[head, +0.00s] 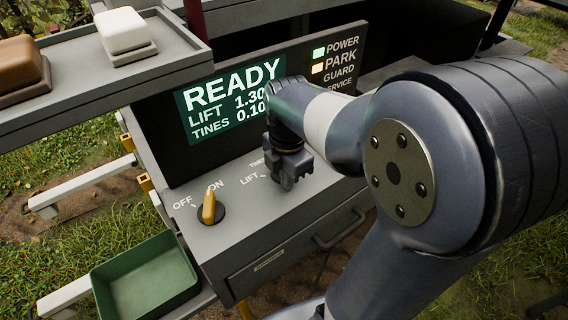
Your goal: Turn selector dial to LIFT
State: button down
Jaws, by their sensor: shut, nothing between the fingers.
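The console's grey top has a printed LIFT label (249,181) with a partly covered label just above it. The selector dial beside these labels is hidden behind my gripper (288,182). My gripper points down at that spot and is shut. I cannot tell whether its fingers touch the dial or which way the dial points. To the left, a yellow switch handle (209,206) stands on a dark round base between OFF and ON labels. The display (230,98) reads READY, with LIFT 1.30 and TINES 0.10, the last digits partly covered by my arm.
Indicator lamps (318,60) by POWER and PARK are lit, green and amber. A green bin (145,282) sits at the lower left. A grey shelf (95,76) holds a white block (122,30) and a brown block (18,66). A drawer handle (340,232) juts from the console front.

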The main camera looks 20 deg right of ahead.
jog(key=shift+d, duration=0.8)
jog(key=shift+w+d, duration=0.25)
jog(key=shift+d, duration=0.2)
jog(key=shift+s+a+r+p, duration=0.1)
jog(key=shift+s+a+p, duration=0.1)
jog(key=shift+a+p, duration=0.2)
notch_tip(320, 180, up, 7)
jog(key=p, duration=0.6)
jog(key=shift+w, duration=0.1)
